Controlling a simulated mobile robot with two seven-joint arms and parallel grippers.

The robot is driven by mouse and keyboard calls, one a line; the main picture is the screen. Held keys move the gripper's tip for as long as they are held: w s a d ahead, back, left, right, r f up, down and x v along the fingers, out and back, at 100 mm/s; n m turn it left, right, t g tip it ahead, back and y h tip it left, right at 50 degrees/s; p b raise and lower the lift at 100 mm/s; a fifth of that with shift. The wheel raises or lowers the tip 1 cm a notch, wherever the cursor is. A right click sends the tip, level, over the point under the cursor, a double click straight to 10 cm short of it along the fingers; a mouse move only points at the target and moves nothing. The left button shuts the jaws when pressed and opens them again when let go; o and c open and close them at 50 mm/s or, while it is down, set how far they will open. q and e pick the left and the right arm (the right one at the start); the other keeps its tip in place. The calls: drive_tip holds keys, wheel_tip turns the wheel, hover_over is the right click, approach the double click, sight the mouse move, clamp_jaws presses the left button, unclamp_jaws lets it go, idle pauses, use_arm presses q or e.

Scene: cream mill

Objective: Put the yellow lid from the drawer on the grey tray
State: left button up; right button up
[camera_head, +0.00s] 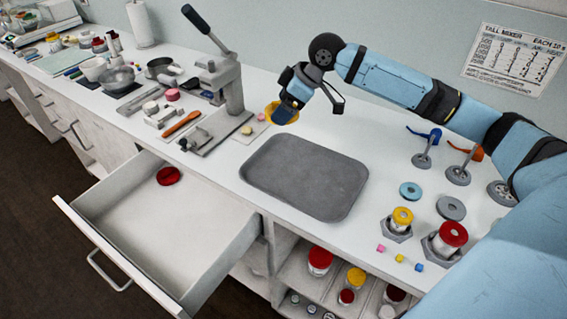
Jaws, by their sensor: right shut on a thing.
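My right gripper (284,112) is above the back left edge of the grey tray (305,178). It is shut on the yellow lid (271,108), which shows partly behind the fingers. The grey tray lies flat and empty on the white counter. The drawer (150,235) is pulled out at the front left, and a red lid (168,176) lies in its back part. My left gripper is not in view.
A lever press (225,85) stands left of the tray. Right of it are a blue ring (410,192), a yellow-topped jar (402,217), a red-topped jar (453,234) and small coloured cubes. Open shelves with jars are below the counter.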

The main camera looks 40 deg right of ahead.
sight(277, 165)
wheel_tip(277, 165, down, 17)
drive_tip(key=shift+f, duration=0.2)
idle(0.3)
drive_tip(key=o, duration=0.6)
drive_tip(key=v, duration=1.2)
